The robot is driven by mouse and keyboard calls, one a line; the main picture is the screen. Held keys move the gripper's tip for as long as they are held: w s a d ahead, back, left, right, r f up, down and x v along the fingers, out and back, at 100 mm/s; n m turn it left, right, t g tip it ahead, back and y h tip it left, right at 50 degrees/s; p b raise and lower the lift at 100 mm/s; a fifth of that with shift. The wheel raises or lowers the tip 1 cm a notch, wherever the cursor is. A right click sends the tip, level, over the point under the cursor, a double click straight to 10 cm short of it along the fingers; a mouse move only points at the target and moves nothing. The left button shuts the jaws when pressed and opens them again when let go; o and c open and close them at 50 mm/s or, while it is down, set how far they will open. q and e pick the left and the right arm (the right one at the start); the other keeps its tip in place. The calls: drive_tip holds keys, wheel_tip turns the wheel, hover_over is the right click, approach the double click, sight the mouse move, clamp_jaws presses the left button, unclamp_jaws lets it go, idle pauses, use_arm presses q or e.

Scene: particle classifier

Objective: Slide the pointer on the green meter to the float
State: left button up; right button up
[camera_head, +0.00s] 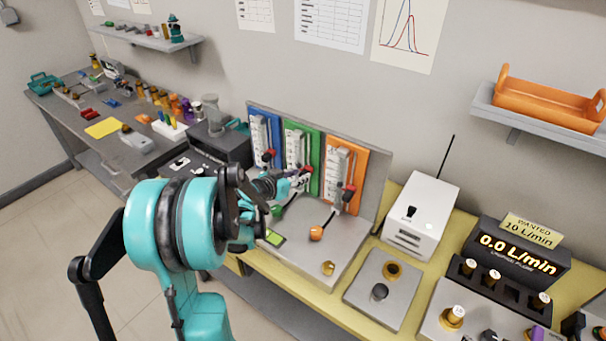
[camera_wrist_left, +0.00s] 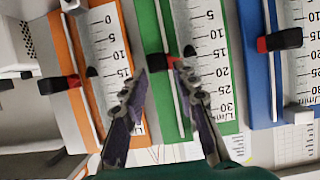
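The green meter (camera_head: 316,145) stands between the blue and orange meters on the back panel; its green strip (camera_wrist_left: 150,25) runs down the middle of the left wrist view. Its red pointer (camera_wrist_left: 160,63) sits partway along the scale. A small dark float (camera_wrist_left: 190,52) shows beside it, at a slightly different height. My left gripper (camera_head: 302,178) is at the green meter. In the left wrist view its fingertips (camera_wrist_left: 160,72) are apart, one on each side of the pointer; I cannot tell whether they touch it. My right gripper is out of view.
The orange meter (camera_head: 350,160) and blue meter (camera_head: 257,130) flank the green one closely, their pointers sticking out. An orange knob (camera_head: 316,233) stands on the panel's base. A white box with an antenna (camera_head: 420,215) and a flow display (camera_head: 520,258) are to the right.

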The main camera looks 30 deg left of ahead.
use_arm(q)
drive_tip(key=v, duration=0.8)
drive_tip(key=shift+s, duration=0.25)
drive_tip(key=shift+r, duration=0.1)
drive_tip(key=s+d+g+h, duration=0.1)
drive_tip(key=s+d+g, duration=0.15)
drive_tip(key=d, duration=0.65)
drive_tip(key=s+d+g, duration=0.2)
drive_tip(key=s+d, duration=0.2)
drive_tip(key=d, duration=0.4)
drive_tip(key=s+d+f+g+y, duration=0.2)
drive_tip(key=s+d, duration=0.3)
drive_tip(key=s, duration=0.6)
drive_tip(key=shift+s+d+f+n, duration=0.2)
drive_tip(key=shift+s+n, duration=0.1)
drive_tip(key=shift+n, duration=0.1)
idle(0.7)
